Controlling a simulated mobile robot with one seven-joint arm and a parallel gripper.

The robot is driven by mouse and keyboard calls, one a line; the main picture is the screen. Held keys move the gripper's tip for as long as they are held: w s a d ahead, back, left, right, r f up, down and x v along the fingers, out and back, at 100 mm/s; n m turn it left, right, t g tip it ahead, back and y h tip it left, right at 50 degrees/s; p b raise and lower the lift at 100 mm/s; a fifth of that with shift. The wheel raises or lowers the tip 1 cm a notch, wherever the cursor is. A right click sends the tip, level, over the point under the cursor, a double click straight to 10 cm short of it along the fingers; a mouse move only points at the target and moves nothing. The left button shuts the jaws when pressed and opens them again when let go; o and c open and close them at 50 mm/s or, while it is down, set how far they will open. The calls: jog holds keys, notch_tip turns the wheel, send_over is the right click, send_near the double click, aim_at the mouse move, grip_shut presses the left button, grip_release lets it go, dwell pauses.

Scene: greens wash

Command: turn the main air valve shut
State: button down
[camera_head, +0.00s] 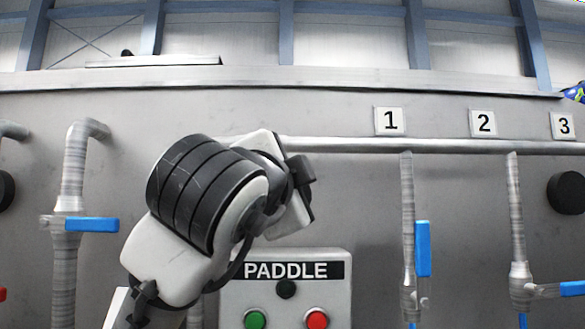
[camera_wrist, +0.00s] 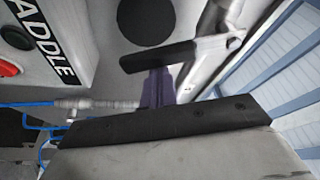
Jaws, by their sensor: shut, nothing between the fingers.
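A black lever (camera_wrist: 160,57) shows in the wrist view, mounted on a pale metal pipe (camera_wrist: 212,45). I take it as the main air valve's handle, but no label on it is readable. My gripper (camera_wrist: 158,78) is shut with nothing between its fingers. Its purplish fingertips reach the lever's edge and overlap it in the picture; I cannot tell if they touch. In the head view my arm covers the lever and the gripper. The horizontal pipe (camera_head: 350,146) runs out to the right from behind my wrist.
A PADDLE box (camera_head: 285,312) with green and red buttons stands below my wrist; it is upper left in the wrist view (camera_wrist: 72,25). Blue-handled valves stand left (camera_head: 92,224), under sign 1 (camera_head: 423,248) and under sign 2 (camera_head: 572,288). A black disc (camera_wrist: 146,20) sits near the lever.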

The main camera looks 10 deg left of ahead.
jog(key=shift+s+a+f+m, duration=0.2)
jog(key=shift+a+f, duration=0.2)
jog(key=shift+a, duration=0.35)
jog(key=shift+s+a+f+m, duration=0.1)
jog(key=shift+s+a+f, duration=0.2)
jog(key=shift+a, duration=0.5)
jog(key=shift+w, duration=0.15)
